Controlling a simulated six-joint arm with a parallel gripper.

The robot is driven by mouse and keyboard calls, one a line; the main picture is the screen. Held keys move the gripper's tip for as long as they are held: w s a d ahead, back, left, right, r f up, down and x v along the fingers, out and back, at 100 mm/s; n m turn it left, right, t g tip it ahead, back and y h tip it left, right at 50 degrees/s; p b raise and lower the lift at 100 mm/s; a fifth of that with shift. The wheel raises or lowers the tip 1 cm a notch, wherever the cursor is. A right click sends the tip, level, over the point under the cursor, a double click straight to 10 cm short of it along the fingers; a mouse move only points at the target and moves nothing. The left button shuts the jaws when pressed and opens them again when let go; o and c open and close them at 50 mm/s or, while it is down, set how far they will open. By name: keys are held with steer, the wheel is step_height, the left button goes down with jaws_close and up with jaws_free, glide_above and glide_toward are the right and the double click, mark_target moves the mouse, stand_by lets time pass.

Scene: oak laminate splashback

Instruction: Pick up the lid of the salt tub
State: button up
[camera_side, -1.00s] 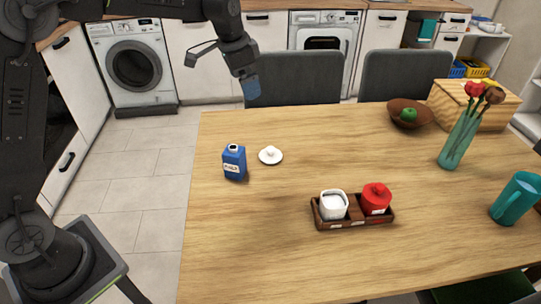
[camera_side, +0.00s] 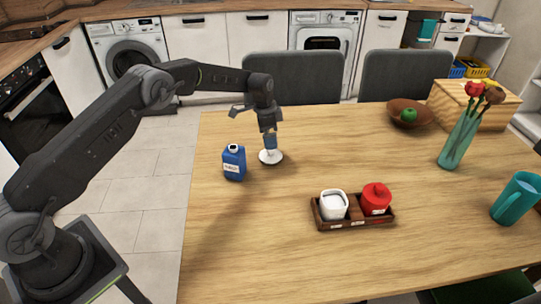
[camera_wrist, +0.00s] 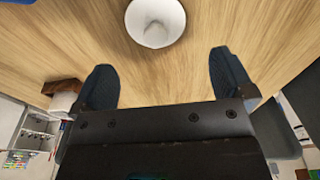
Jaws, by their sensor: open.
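The white round lid (camera_side: 264,159) with a small knob lies flat on the table, to the right of a blue bottle. The white salt tub (camera_side: 333,206) stands uncovered in the left place of a brown wooden rack (camera_side: 358,222). In the side view my gripper (camera_side: 270,146) points down just over the lid and partly hides it. In the wrist view my gripper (camera_wrist: 163,75) is open, its two dark fingers well apart with nothing between them. The lid shows ahead of the fingertips there (camera_wrist: 156,24).
The blue bottle (camera_side: 234,164) stands close to the lid's left. A red lidded tub (camera_side: 376,198) shares the rack. The table's left front is clear.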

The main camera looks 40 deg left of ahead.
mark_target(271, 153)
steer(key=f, duration=0.7)
steer(key=shift+d+f, duration=0.1)
steer(key=shift+d, duration=0.25)
steer(key=c, duration=0.8)
